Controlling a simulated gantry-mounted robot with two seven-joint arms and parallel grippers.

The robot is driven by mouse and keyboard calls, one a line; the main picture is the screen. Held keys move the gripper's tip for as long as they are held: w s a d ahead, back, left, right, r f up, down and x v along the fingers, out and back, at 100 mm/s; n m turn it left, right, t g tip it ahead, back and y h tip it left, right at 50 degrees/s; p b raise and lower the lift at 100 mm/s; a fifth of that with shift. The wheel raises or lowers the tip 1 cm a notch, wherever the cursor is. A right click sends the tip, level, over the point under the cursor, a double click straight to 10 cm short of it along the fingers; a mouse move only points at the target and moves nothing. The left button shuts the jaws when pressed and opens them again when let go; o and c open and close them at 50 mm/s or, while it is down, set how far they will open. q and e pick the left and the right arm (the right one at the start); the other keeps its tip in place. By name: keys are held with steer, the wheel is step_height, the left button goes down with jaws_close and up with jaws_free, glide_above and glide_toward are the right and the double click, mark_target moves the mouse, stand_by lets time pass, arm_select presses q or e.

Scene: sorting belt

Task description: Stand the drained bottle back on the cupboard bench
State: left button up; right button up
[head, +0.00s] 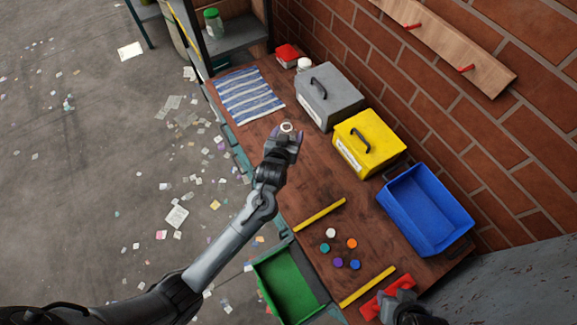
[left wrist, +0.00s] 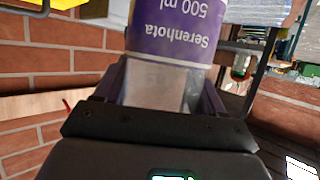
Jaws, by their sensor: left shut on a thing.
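My left gripper (head: 286,134) is shut on a bottle and is above the middle of the brown wooden bench (head: 320,168). In the head view I look down on the bottle's pale round end (head: 286,127). In the left wrist view the bottle (left wrist: 170,40) shows a purple label reading "Serenhota 500 ml", upside down in the picture. Part of its body is between the fingers; its far end is cut off by the frame. I cannot tell how far it is above the bench. My right gripper (head: 402,297) is at the lower right by a red object (head: 376,303); its jaw opening is unclear.
A striped cloth (head: 249,94), grey box (head: 328,97), yellow box (head: 366,143) and blue tray (head: 426,210) are on the bench. Several coloured discs (head: 338,262) lie between yellow strips. A green bin (head: 288,282) is at the front. A brick wall (head: 450,120) runs behind.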

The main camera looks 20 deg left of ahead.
arm_select(q)
steer(key=shift+w+f+b, duration=0.1)
steer(key=shift+f+b, duration=0.3)
steer(key=shift+f, duration=3.6)
steer(key=o, duration=1.7)
steer(key=s+a+r+m+g, duration=0.1)
steer(key=s+r+g, duration=0.1)
steer(key=s, duration=0.9)
steer(key=s+a+r+m+g+h+p, duration=0.1)
steer(key=s+r+g, duration=0.2)
steer(key=s, duration=0.9)
steer(key=s+a+r+m+g, duration=0.1)
steer(key=s+a+r+g, duration=0.1)
steer(key=s, duration=0.9)
steer(key=r+g, duration=0.1)
steer(key=g, duration=0.1)
steer(key=shift+s+g+h, duration=0.2)
steer(key=shift+g+h, duration=0.2)
